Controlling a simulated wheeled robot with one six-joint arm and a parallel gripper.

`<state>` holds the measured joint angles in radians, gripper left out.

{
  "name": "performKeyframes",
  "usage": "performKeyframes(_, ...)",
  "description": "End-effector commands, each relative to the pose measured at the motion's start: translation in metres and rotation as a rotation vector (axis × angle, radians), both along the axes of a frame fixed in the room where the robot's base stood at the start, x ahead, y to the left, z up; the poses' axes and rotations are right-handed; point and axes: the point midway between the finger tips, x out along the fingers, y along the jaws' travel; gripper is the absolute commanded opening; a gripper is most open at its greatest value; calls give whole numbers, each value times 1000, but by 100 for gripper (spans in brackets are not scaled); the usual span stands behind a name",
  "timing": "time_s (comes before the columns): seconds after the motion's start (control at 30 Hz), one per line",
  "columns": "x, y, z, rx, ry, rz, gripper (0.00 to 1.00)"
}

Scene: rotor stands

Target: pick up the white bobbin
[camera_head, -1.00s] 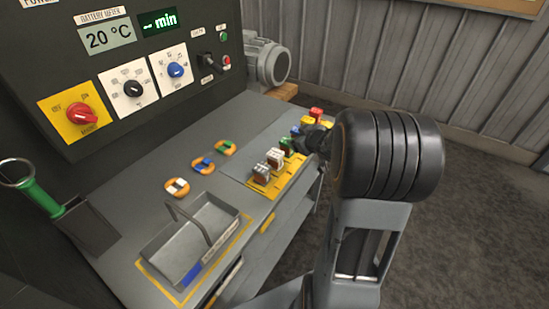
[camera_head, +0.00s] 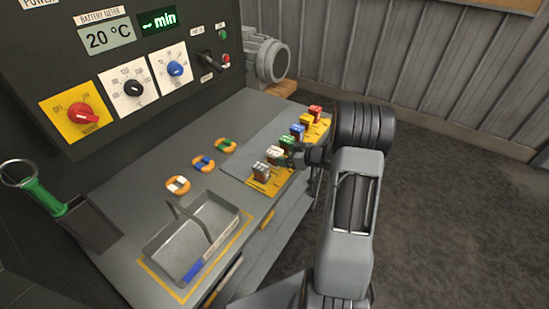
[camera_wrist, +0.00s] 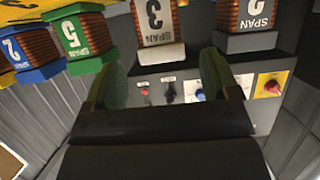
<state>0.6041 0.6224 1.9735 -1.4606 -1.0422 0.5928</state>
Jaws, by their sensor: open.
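The white bobbin (camera_head: 273,153) stands in the row of coloured bobbins on the bench's right side, between a green bobbin (camera_head: 286,141) and a grey one (camera_head: 260,171). In the wrist view the white bobbin (camera_wrist: 156,24) shows a "3" label, copper-brown winding and a white end face. My gripper (camera_head: 288,159) is close beside it, at the outer edge of the bench. In the wrist view my gripper (camera_wrist: 162,66) is open, with a finger to each side of the bobbin's end. The bobbin appears just beyond the fingertips; contact is not visible.
Green (camera_wrist: 72,36) and grey (camera_wrist: 248,18) bobbins flank the white one closely. Blue (camera_head: 297,130), yellow (camera_head: 305,119) and red (camera_head: 315,110) bobbins stand farther back. Orange rings (camera_head: 177,185) and a handled grey tray (camera_head: 238,228) sit on the bench. Open floor lies right.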

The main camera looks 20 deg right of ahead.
Motion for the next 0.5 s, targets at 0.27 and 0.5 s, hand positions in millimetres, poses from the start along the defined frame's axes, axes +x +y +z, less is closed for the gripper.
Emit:
performKeyframes(0.27,14,11,-8,0,2,1,81)
performKeyframes(0.5,37,27,-21,-2,1,0,81)
